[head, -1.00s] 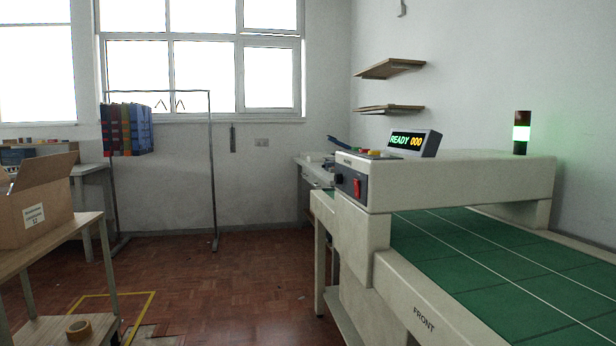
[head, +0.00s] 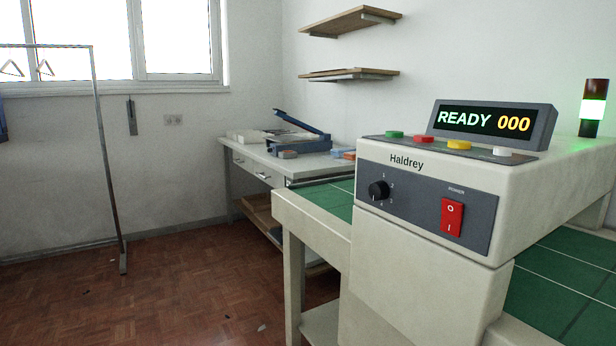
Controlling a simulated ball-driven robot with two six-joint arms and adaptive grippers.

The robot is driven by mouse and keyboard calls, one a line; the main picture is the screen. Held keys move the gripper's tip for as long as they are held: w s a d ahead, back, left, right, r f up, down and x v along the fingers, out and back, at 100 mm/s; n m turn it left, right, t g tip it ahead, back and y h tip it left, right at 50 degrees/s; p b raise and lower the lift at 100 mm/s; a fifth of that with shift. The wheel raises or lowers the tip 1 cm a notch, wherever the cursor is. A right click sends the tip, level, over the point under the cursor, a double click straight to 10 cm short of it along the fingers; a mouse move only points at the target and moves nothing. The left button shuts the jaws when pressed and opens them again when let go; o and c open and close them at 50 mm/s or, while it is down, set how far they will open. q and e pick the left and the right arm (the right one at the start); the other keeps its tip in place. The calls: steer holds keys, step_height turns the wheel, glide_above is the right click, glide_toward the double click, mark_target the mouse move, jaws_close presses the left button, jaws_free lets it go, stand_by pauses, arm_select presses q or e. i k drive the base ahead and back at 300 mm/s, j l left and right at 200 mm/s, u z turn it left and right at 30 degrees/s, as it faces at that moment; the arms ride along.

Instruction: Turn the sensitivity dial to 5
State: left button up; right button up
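The sensitivity dial is a round black knob (head: 378,190) at the left of the dark front panel (head: 424,205) of the cream Haldrey machine (head: 400,262). Small numerals ring the knob, but most are too small to read, and I cannot tell for certain which one it points at. A red rocker switch (head: 451,217) sits to its right on the same panel. The display (head: 490,121) on top reads READY 000. Neither of my grippers is in view.
Green, red, yellow and white buttons sit on top of the machine; the yellow button (head: 459,145) is nearest the display. A signal tower (head: 593,107) glows greenish-white. A side table (head: 285,168) stands behind. The floor (head: 170,290) at the left is mostly clear.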

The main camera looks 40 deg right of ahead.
mark_target(379, 191)
steer(key=i+z, duration=0.2)
steer(key=i, duration=0.2)
steer(key=i+j+z, duration=0.2)
steer(key=i, duration=0.2)
steer(key=i+j+z, duration=0.25)
steer(key=i, duration=0.15)
steer(key=l, duration=0.1)
